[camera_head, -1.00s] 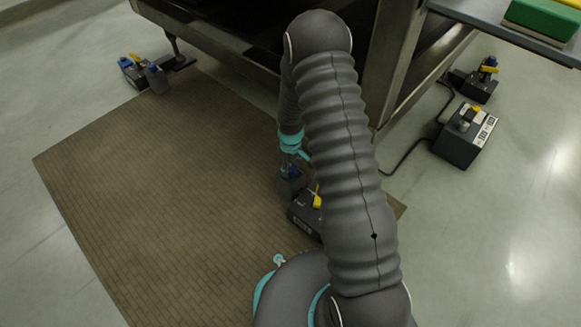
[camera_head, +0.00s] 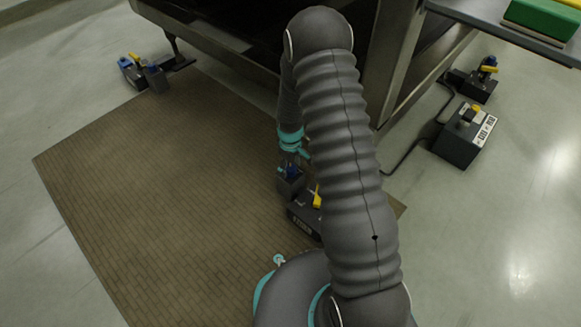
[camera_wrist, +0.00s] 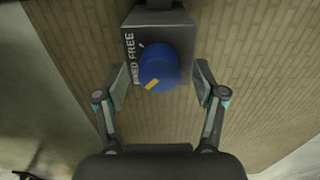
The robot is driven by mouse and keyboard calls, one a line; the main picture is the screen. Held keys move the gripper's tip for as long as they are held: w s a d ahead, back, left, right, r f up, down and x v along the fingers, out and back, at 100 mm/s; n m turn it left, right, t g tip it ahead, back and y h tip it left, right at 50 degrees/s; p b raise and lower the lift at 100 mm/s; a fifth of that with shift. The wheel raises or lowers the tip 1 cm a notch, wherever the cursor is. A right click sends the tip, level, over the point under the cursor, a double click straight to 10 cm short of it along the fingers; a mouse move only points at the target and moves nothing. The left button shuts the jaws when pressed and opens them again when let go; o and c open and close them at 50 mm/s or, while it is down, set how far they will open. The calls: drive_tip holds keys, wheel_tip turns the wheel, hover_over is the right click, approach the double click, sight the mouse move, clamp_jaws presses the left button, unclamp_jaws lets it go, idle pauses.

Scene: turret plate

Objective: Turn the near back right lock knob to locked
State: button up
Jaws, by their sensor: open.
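The lock knob (camera_wrist: 158,68) is a round blue knob on the face of a dark grey box (camera_wrist: 178,20). Its orange pointer mark sits at the knob's lower left edge. White lettering beside it reads FREE and what looks like FIXED. My gripper (camera_wrist: 161,72) is open, with one finger on each side of the knob. I cannot tell whether either finger touches it. In the head view, my gripper (camera_head: 293,163) is low at the same small box (camera_head: 290,187), partly hidden by my arm.
A darker box (camera_head: 303,217) with a yellow lever stands beside the knob box. A big dark machine frame (camera_head: 396,55) rises behind. Similar boxes stand at the far left (camera_head: 157,78) and right (camera_head: 463,140), the right ones with a black cable.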

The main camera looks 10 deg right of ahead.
sight(291, 168)
wheel_tip(291, 168, up, 11)
idle(0.4)
drive_tip(key=shift+r, duration=0.1)
idle(0.3)
drive_tip(key=s+r+m+g, duration=0.2)
drive_tip(key=s+r+m, duration=0.15)
drive_tip(key=s, duration=0.35)
drive_tip(key=s+r+m+t+p, duration=0.1)
drive_tip(key=s+r+t+p, duration=0.1)
drive_tip(key=s+r, duration=0.5)
drive_tip(key=s+r+m+t+p, duration=0.1)
drive_tip(key=s+r+t+p, duration=0.2)
drive_tip(key=r, duration=1.4)
drive_tip(key=s+r+m+t+p, duration=0.1)
drive_tip(key=s+r+p, duration=0.3)
drive_tip(key=s+r, duration=0.7)
wheel_tip(291, 168, up, 2)
drive_tip(key=shift+s+r+t, duration=0.1)
drive_tip(key=shift+s+t, duration=0.15)
drive_tip(key=shift+t, duration=0.55)
